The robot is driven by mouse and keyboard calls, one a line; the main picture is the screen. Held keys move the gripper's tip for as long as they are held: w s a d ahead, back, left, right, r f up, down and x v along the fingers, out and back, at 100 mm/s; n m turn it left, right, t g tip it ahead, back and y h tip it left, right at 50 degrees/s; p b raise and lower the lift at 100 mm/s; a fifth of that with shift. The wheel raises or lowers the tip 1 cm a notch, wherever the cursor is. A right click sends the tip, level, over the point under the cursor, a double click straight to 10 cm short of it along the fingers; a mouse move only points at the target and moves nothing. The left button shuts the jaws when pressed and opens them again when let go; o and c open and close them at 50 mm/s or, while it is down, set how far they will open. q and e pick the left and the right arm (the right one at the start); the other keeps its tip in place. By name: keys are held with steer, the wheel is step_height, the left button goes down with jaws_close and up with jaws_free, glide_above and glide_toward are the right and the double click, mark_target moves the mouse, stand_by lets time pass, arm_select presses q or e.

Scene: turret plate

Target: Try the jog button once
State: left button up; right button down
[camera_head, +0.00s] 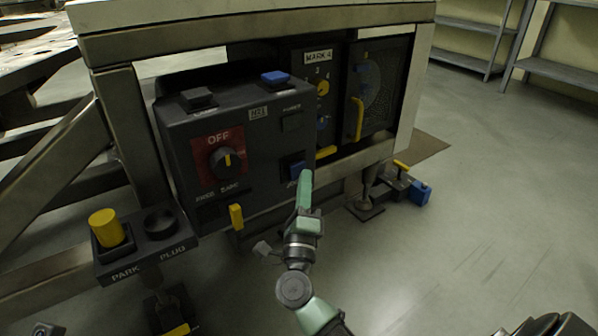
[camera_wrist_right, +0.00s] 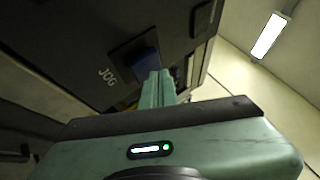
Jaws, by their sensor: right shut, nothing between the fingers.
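The jog button is a blue block (camera_head: 296,168) low on the right of the dark control box's front face. It also shows in the right wrist view (camera_wrist_right: 145,64), in a dark recess beside the letters JOG. My right gripper (camera_head: 306,174) comes up from below, shut and empty. Its green fingertips (camera_wrist_right: 158,76) are right at the button and cover part of it. I cannot tell whether they touch it or whether the button is pressed in. My left gripper is not in view.
The control box (camera_head: 270,146) carries an OFF knob (camera_head: 227,160) and a blue block (camera_head: 275,77) on top. A yellow plug (camera_head: 106,228) stands in the PARK holder at left. A yellow-handled panel (camera_head: 385,88) is at right.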

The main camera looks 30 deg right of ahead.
steer(key=shift+w, duration=0.65)
stand_by(0.6)
steer(key=shift+s, duration=0.15)
steer(key=shift+s+p, duration=0.35)
steer(key=shift+s, duration=0.55)
steer(key=shift+s+d+p, duration=0.15)
steer(key=shift+s+p, duration=0.2)
steer(key=shift+s, duration=0.95)
steer(key=shift+s+d+p, duration=0.1)
steer(key=shift+s+p, duration=0.25)
steer(key=shift+s, duration=0.9)
